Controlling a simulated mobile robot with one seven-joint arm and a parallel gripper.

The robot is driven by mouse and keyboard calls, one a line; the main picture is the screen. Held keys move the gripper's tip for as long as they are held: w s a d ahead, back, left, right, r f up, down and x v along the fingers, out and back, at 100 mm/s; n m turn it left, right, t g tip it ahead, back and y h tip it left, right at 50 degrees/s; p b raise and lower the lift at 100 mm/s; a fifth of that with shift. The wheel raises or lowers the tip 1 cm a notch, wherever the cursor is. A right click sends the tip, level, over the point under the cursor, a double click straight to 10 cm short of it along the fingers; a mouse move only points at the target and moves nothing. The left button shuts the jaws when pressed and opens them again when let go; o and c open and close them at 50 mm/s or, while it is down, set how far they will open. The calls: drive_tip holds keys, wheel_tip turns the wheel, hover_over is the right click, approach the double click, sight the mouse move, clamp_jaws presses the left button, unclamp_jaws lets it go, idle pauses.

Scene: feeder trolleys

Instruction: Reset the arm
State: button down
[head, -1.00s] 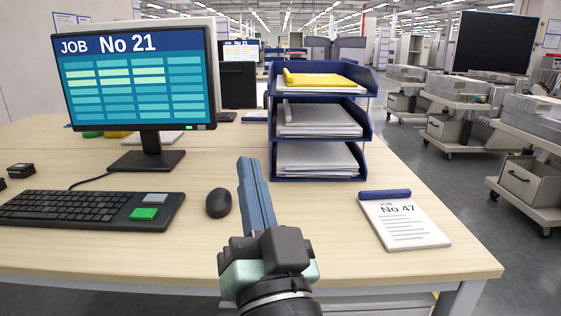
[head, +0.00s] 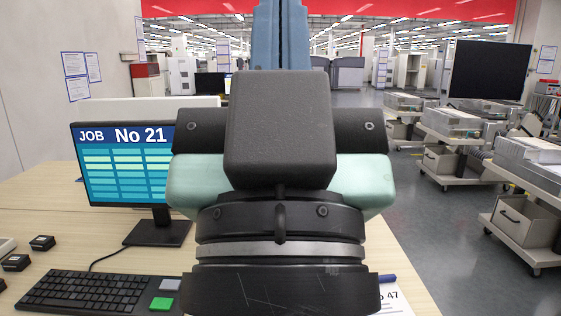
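My gripper (head: 281,35) is raised close in front of the head camera and fills the middle of the view. Its two blue fingers point up and away, side by side with no gap between them, and nothing shows held in them. The dark wrist and pale green gripper body hide much of the desk behind, including where the paper trays and the mouse stood.
The desk (head: 50,205) holds a monitor (head: 125,165) reading "JOB No 21", a keyboard (head: 95,292) with a green key, and small black blocks (head: 42,243) at left. A "47" pad (head: 394,300) is partly hidden. Trolleys (head: 525,215) stand at right beside clear floor.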

wheel_tip(320, 180, up, 19)
drive_tip(key=p, duration=1.6)
drive_tip(key=c, duration=1.6)
unclamp_jaws()
drive_tip(key=shift+f, duration=0.1)
